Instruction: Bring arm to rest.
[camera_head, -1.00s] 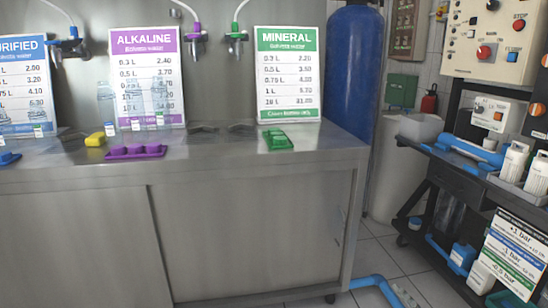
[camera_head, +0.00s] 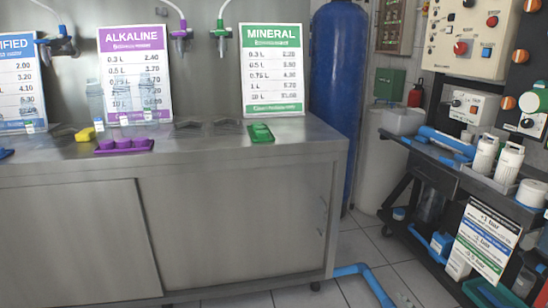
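Neither of my arms nor grippers shows in the head view. A steel counter (camera_head: 240,165) with sliding doors fills the left and middle. On it stand price signs: the purple alkaline sign (camera_head: 135,75), the green mineral sign (camera_head: 271,70) and a partly cut-off blue purified sign (camera_head: 22,85). A purple tray (camera_head: 124,146), a green tray (camera_head: 261,133) and a yellow piece (camera_head: 85,134) lie on the counter top. Clear bottles (camera_head: 96,103) stand by the alkaline sign.
A tall blue tank (camera_head: 336,100) stands behind the counter's right end. A dark cart (camera_head: 405,183) at right carries white bottles (camera_head: 508,163), below a control panel (camera_head: 473,40). A blue pipe (camera_head: 365,278) lies on the tiled floor between counter and cart.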

